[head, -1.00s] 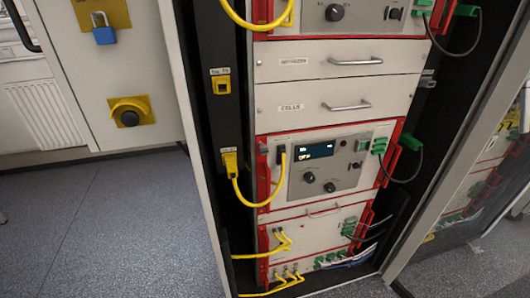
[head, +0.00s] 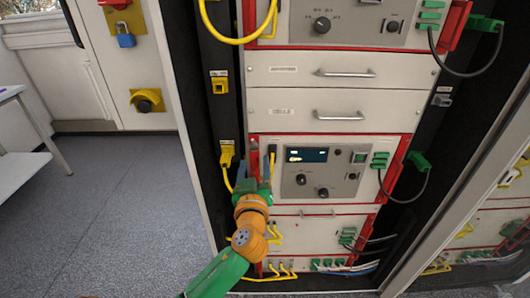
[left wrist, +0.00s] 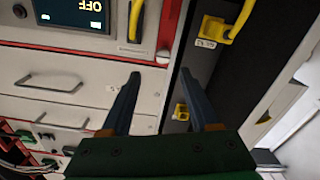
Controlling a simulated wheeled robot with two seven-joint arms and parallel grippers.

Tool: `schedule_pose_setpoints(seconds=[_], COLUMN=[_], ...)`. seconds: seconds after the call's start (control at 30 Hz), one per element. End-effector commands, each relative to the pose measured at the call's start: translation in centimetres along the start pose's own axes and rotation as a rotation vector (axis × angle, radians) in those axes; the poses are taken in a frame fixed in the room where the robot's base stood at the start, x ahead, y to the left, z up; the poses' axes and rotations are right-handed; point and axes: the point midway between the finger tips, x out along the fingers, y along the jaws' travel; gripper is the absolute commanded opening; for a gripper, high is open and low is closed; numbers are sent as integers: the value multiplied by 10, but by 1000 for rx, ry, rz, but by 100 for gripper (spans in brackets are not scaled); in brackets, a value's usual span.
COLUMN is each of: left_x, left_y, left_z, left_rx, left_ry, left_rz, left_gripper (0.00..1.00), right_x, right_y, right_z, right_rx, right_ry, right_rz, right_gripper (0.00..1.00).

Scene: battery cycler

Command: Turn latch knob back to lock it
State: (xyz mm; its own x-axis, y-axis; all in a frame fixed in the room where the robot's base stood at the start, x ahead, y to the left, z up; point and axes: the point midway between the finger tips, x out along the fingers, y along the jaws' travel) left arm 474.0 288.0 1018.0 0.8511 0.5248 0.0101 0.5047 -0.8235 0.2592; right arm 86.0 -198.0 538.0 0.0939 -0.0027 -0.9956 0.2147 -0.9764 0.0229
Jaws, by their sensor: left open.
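A small round latch knob (left wrist: 163,56) sits at the upper left corner of the red-framed module (head: 345,170), beside a red bar. It also shows small in the head view (head: 253,143); I cannot tell its turn angle. My left gripper (head: 254,167) is in front of that module's left edge, just below the knob in the head view. In the left wrist view, which is upside down, its two dark blue fingers (left wrist: 160,76) are apart, with the knob beyond the gap. Nothing is between them. My right gripper is not in view.
A yellow cable (left wrist: 136,20) plugs into the module close to the knob. A yellow connector (head: 227,152) is on the dark rack post to the left. Drawers with metal handles (head: 338,115) are above. Open floor (head: 120,200) lies left of the rack.

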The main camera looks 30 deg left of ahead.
Motion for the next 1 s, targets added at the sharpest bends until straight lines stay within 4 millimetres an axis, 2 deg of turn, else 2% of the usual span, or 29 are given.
schedule_pose_setpoints(seconds=[0.1,0.3,0.6,0.67,0.83,1.0], left_x=[26,53,57,57,57,57], left_y=[1,0,0,0,0,0], left_z=[-3,0,2,2,3,3], left_rx=[6,4,3,4,4,5], left_ry=[-1,-4,-7,-7,-7,-8], left_rz=[-1,0,1,1,1,1], left_gripper=[62,62,62,48,2,0], right_x=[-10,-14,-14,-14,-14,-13], right_y=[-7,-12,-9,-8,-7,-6], right_z=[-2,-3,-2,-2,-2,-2], right_rx=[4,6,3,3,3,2], right_ry=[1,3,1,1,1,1], right_rz=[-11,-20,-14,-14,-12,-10], right_gripper=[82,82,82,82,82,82])
